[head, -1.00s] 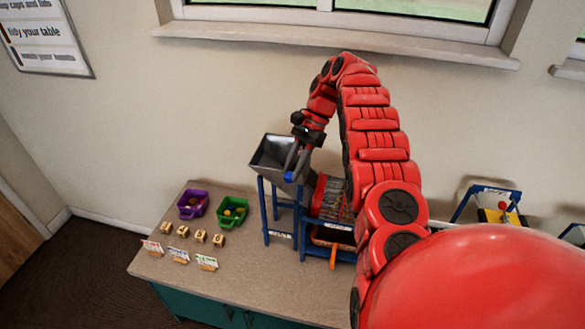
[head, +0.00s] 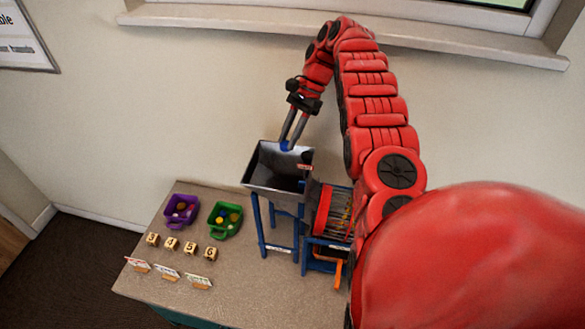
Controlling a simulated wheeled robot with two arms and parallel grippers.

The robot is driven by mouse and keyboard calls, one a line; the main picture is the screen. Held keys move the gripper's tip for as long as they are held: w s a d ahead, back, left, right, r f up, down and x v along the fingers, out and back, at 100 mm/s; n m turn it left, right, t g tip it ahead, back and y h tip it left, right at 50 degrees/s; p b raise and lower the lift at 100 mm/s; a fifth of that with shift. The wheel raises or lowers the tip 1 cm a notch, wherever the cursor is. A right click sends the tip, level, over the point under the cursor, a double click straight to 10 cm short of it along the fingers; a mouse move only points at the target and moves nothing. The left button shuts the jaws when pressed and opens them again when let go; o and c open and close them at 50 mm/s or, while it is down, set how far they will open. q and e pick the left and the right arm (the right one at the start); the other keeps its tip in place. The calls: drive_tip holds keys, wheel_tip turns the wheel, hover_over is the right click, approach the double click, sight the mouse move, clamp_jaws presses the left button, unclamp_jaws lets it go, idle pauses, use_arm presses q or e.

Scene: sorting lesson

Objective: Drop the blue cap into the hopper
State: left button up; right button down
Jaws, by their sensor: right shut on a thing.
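My right gripper (head: 288,143) points down over the back part of the hopper's mouth. It is shut on the blue cap (head: 285,146), which shows as a small blue piece at the fingertips. The hopper (head: 268,180) is a grey metal funnel on a blue stand, open at the top. From this angle the cap overlaps the hopper's back rim, and I cannot tell its exact height above it. The hopper's inside looks dark and empty where it shows. My left gripper does not show.
A red drum (head: 323,212) on a blue frame stands right of the hopper. A purple bin (head: 181,210) and a green bin (head: 224,219) hold small caps at the left. Number blocks (head: 171,243) and small cards (head: 166,272) lie in front. A wall rises behind the table.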

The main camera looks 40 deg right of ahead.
wheel_tip(320, 180, down, 2)
drive_tip(key=shift+f+b, duration=0.1)
drive_tip(key=shift+b, duration=0.3)
wheel_tip(320, 180, down, 3)
drive_tip(key=shift+f, duration=0.15)
drive_tip(key=c, duration=0.6)
unclamp_jaws()
